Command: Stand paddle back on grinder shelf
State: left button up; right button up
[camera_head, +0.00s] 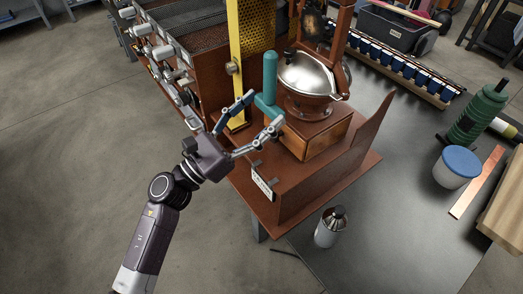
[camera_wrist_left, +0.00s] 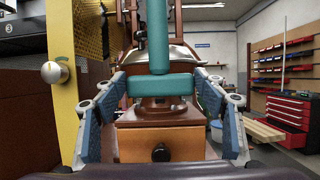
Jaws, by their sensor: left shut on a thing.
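The paddle (camera_head: 270,75) is teal, with an upright bar rising from a wider block at its lower end. My left gripper (camera_head: 263,107) is shut on that block. In the left wrist view the paddle (camera_wrist_left: 158,35) stands upright, with a finger at each side of its block. The grinder (camera_head: 308,75) has a silver dome on a wooden box with a drawer, just behind the paddle. It stands on the red-brown grinder shelf (camera_head: 262,205). Whether the paddle touches the shelf is hidden. My right gripper is not in view.
A yellow perforated panel (camera_head: 250,45) stands close to the left of the paddle. A raised red-brown side wall (camera_head: 335,165) borders the shelf at right. A small metal canister (camera_head: 330,228) stands on the dark table in front. A blue-lidded tub (camera_head: 457,168) is further right.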

pick_arm(q)
notch_tip(320, 180, down, 8)
jog(key=shift+r, duration=0.1)
jog(key=shift+f, duration=2.35)
jog(key=o, duration=1.3)
jog(key=shift+c, duration=0.2)
jog(key=shift+s+a+f+b, duration=0.1)
jog(key=shift+f+b, duration=0.05)
jog(key=shift+b, duration=0.25)
jog(key=s+a+b, duration=0.2)
jog(key=s+a, duration=0.5)
jog(key=a, duration=0.3)
jog(key=shift+s+a, duration=0.2)
jog(key=shift+s, duration=0.1)
jog(key=shift+f, duration=0.1)
